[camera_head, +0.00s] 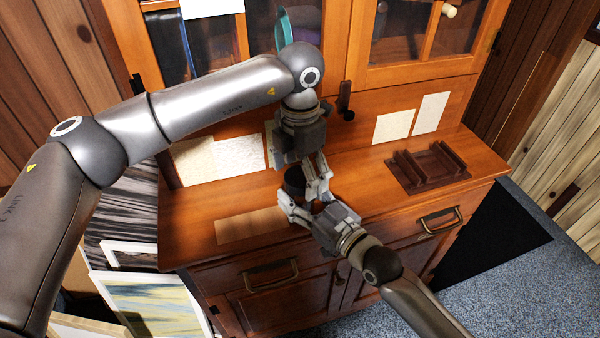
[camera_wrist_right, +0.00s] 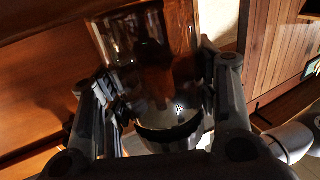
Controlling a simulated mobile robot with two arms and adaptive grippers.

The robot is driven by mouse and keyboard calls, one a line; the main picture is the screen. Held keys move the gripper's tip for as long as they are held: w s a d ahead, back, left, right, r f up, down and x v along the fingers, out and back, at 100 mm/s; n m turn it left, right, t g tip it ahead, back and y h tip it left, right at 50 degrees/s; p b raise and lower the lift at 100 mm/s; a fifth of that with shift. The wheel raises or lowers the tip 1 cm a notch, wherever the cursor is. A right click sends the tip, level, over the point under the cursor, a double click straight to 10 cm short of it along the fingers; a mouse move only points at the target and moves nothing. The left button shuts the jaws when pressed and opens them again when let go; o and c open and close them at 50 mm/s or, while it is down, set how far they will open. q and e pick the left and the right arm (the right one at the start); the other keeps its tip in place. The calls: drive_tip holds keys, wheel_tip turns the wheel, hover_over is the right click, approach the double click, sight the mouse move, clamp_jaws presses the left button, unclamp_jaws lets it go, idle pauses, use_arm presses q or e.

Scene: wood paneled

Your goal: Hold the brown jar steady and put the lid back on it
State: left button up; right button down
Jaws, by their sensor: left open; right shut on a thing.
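The brown jar (camera_wrist_right: 185,40) is translucent and glossy and fills the gap between my right fingers in the right wrist view. In the head view it is a small dark shape (camera_head: 294,182) on the cabinet counter, partly hidden by both grippers. My right gripper (camera_head: 303,196) comes in from the front and is shut on the jar. My left gripper (camera_head: 312,178) is open, pointing down just above and beside the jar, very close to my right fingers. A black ring (camera_wrist_right: 170,135) shows at one end of the jar; I cannot tell whether it is the lid.
The wooden counter (camera_head: 350,205) has a tan mat (camera_head: 250,226) at the front left and a dark brown rack (camera_head: 428,167) to the right. Pale sheets (camera_head: 393,126) lean at the back. Glass cabinet doors stand behind. Framed pictures (camera_head: 150,305) lean at the left.

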drive_tip(key=shift+c, duration=2.2)
unclamp_jaws()
use_arm(q)
wheel_tip(320, 180, up, 11)
drive_tip(key=shift+r, duration=0.2)
use_arm(e)
drive_tip(key=v, duration=1.2)
